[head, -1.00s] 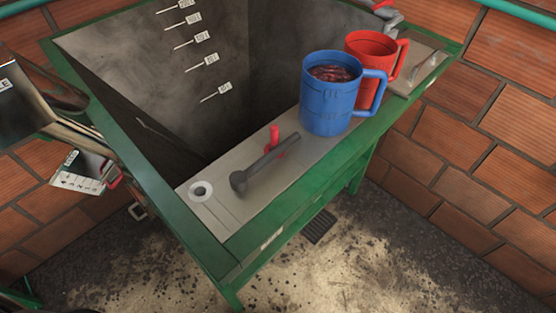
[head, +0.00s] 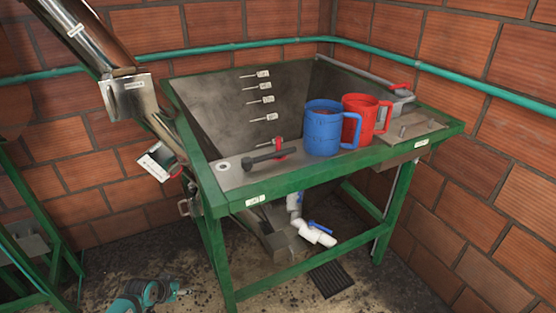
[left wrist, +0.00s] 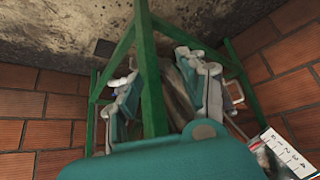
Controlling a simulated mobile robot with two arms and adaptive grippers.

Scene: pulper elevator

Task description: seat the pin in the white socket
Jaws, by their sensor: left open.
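The dark grey pin (head: 268,157) lies on its side on the grey ledge at the tank's front, its thick round end toward the left. The white socket (head: 223,166) is a ring with a dark hole near the ledge's left corner, just left of the pin; nothing shows in it. My left gripper (head: 178,291) is low at the bottom left, well below the ledge and apart from the pin. In the left wrist view, its teal and grey fingers (left wrist: 158,62) stand spread apart with no object seen held. My right gripper is out of view.
A blue mug (head: 322,130) with dark red contents and a red mug (head: 361,124) stand on the ledge right of the pin. The green frame (head: 300,180) edges the ledge. A metal chute (head: 128,97) rises at left. A white valve (head: 315,235) sits underneath.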

